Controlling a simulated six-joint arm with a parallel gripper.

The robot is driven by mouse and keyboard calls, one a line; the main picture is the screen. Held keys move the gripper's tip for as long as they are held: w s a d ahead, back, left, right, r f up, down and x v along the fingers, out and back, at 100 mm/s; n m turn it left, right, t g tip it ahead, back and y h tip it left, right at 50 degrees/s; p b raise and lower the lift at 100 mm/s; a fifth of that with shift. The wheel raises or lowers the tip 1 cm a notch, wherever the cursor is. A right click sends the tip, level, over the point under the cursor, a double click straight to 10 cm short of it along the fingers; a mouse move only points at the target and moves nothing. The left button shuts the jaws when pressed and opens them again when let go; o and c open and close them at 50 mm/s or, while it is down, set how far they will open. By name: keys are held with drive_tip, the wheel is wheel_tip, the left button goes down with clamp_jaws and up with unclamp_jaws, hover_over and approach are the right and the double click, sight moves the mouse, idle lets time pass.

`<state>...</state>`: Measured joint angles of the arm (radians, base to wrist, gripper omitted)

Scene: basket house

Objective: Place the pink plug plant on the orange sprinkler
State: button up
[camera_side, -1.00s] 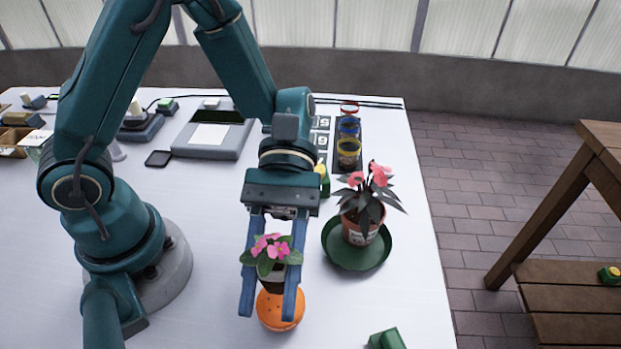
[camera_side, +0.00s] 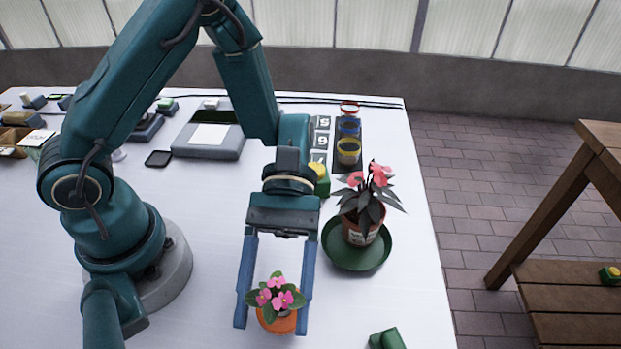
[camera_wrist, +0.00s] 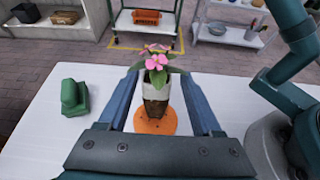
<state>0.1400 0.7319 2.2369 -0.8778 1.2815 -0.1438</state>
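The pink plug plant (camera_side: 276,296), with pink flowers and green leaves, stands upright on the orange sprinkler (camera_side: 268,322). In the wrist view the plug plant (camera_wrist: 157,62) shows a pale band and dark root plug, with its foot on the orange disc of the sprinkler (camera_wrist: 170,124). My gripper (camera_side: 272,322) is open around the plant, one blue finger on each side. The wrist view shows a gap between the plant and each finger of my gripper (camera_wrist: 162,100). The leaves hide most of the sprinkler in the side view.
A potted red-flowered plant (camera_side: 360,218) stands in a green saucer (camera_side: 345,258) just right of my gripper. A green block (camera_side: 387,339) sits near the front edge; it also shows in the wrist view (camera_wrist: 74,98). Bare white table lies to the left of my gripper.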

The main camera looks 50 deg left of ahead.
drive_tip(key=shift+r, duration=0.15)
drive_tip(key=w+a+r+m+t+y, duration=0.1)
drive_tip(key=w+a+r+m+t, duration=0.1)
drive_tip(key=w+a+r, duration=0.6)
drive_tip(key=s+a+r+m+t+y, duration=0.1)
drive_tip(key=s+a+m+t+y, duration=0.2)
drive_tip(key=a+m+t+y, duration=0.4)
drive_tip(key=a+t+y, duration=0.1)
drive_tip(key=t, duration=0.5)
idle(0.3)
drive_tip(key=shift+s, duration=0.1)
idle(0.9)
